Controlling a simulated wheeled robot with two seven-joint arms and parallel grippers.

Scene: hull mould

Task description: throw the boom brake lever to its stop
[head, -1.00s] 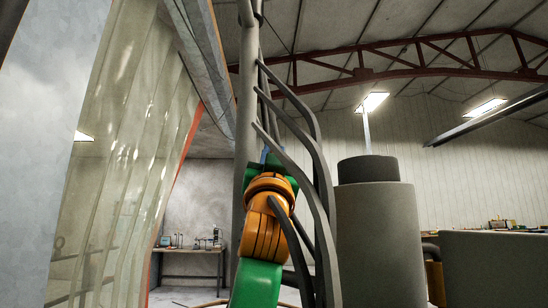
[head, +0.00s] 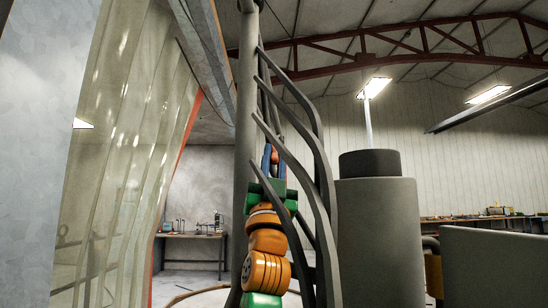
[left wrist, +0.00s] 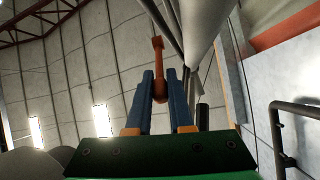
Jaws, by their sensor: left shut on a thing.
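The brake lever, an orange-red bar (left wrist: 158,62), stands between the blue fingers of my left gripper (left wrist: 160,76) in the left wrist view. One end sits low between the fingers and the other reaches beyond their tips. In the head view my left gripper (head: 273,158) is raised beside the tall grey post, behind curved dark grey bars that partly cover my arm. A small red-orange bit of the lever (head: 274,156) shows between its fingers. The gripper is shut on the lever. The lever's pivot and stop cannot be made out. My right gripper is not in view.
The grey post (head: 246,110) and curved dark bars (head: 300,165) stand close around my left arm. A grey cylinder (head: 378,240) stands to the right. A translucent strip curtain (head: 120,150) hangs at left. A workbench (head: 190,237) stands far behind.

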